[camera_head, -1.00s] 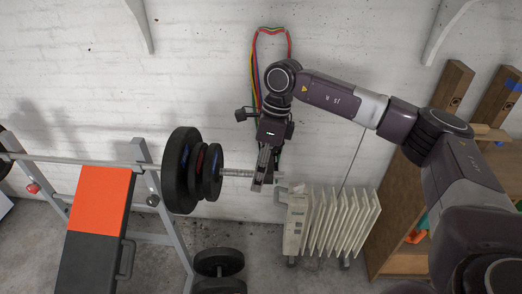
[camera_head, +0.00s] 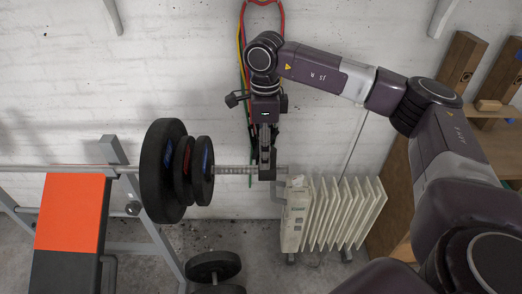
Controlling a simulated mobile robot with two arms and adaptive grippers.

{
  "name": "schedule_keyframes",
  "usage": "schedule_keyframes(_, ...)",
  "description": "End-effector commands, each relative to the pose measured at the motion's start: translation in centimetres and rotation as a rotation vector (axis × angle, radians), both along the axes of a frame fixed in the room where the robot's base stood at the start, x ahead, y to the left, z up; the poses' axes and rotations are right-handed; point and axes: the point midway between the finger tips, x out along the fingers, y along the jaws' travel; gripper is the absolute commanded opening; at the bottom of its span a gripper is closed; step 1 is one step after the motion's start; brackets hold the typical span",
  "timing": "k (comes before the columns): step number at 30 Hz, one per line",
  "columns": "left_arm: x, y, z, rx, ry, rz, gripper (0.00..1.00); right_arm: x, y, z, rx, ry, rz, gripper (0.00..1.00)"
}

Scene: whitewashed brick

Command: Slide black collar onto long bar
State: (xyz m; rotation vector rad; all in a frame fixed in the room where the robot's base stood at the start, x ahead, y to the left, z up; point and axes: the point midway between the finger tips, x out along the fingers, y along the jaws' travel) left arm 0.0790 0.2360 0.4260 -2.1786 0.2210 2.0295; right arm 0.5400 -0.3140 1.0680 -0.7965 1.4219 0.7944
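The long bar (camera_head: 234,169) lies level on the bench rack, and its ribbed end sleeve points right. Several dark weight plates (camera_head: 160,170) are on it. My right gripper (camera_head: 267,172) reaches down from above at the outer part of the sleeve, overlapping it in the picture. A dark piece between its fingers cannot be told apart from the fingers, so I cannot make out the black collar or whether the gripper holds it. My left gripper is not in view.
A white radiator (camera_head: 335,215) stands just right of the bar end. A bench with an orange pad (camera_head: 70,212) is at the left. Dumbbells (camera_head: 213,266) lie on the floor below the plates. A wooden shelf (camera_head: 398,190) is at the right. Coloured bands hang on the wall.

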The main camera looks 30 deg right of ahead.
Motion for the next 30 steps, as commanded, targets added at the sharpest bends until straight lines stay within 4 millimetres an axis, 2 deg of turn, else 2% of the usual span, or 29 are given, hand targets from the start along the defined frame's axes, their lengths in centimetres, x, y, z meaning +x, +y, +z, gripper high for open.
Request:
schedule_keyframes(6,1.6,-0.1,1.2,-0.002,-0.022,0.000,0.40,-0.2,-0.1,-2.3,-0.002,0.005,0.000,0.56)
schedule_keyframes(15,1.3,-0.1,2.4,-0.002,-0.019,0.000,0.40,-0.1,0.0,-6.5,0.001,0.003,-0.001,0.56)
schedule_keyframes(20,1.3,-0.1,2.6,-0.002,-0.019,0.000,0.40,-0.1,-0.1,-7.5,0.000,0.001,-0.001,0.56)
schedule_keyframes(27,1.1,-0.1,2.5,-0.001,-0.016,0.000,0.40,-0.1,0.0,-7.6,0.000,0.001,-0.001,0.56)
schedule_keyframes(30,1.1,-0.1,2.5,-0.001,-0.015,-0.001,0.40,-0.1,0.0,-7.6,0.001,0.001,-0.001,0.48)
